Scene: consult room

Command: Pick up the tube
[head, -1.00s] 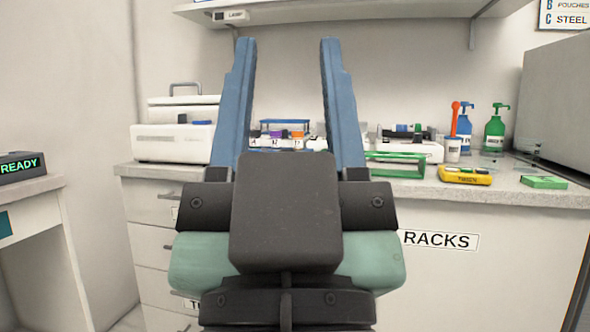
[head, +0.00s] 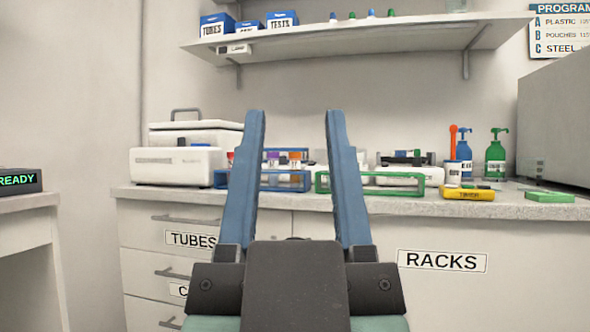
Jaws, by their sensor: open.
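My gripper (head: 295,113) is open, its two blue fingers pointing up and forward in the middle of the head view, with nothing between them. Behind it on the counter are small capped tubes: one with a purple cap (head: 272,157), one with an orange cap (head: 295,157) and a red-topped one (head: 230,157) at the left. They stand at or behind a blue rack (head: 285,187), partly hidden by my left finger. The gripper looks well short of them. I cannot tell which tube is meant.
A green rack (head: 325,187) stands right of the blue one, partly behind my right finger. A white machine (head: 172,168) is at left. Bottles (head: 496,155) and a yellow device (head: 467,194) are at right. A shelf (head: 370,33) with labelled boxes hangs above.

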